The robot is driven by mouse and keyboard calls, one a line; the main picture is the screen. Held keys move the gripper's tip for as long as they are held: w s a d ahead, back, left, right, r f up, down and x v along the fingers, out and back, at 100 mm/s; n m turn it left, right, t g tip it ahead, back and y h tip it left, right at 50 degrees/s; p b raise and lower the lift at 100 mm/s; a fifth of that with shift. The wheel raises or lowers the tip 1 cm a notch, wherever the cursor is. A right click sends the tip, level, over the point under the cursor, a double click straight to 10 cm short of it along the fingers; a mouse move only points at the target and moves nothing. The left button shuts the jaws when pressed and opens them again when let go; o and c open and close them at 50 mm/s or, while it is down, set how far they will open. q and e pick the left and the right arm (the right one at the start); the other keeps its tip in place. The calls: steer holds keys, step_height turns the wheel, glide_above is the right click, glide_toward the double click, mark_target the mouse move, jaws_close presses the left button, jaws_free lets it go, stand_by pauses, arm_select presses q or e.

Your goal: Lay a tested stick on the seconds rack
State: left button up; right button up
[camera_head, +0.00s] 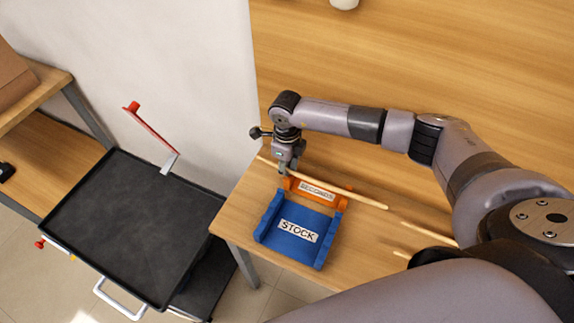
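My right gripper (285,169) points down at the left end of the orange seconds rack (318,190). It appears shut on a long pale wooden stick (365,199), near the stick's left end. The stick runs slantwise over the orange rack, its right end reaching well past it. I cannot tell whether it touches the rack's uprights. The blue stock rack (295,228) stands just in front of the orange one and holds no stick. My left gripper is out of view.
Other pale sticks (424,234) lie on the wooden table (240,215) at the right, partly hidden by my arm. A black tray cart (130,220) with a red-handled tool (150,130) stands to the left. A wooden shelf (50,175) is at the far left.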

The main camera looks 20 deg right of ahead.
steer(key=shift+r, duration=0.15)
step_height(320, 180, up, 12)
stand_by(0.6)
steer(key=shift+f, duration=0.2)
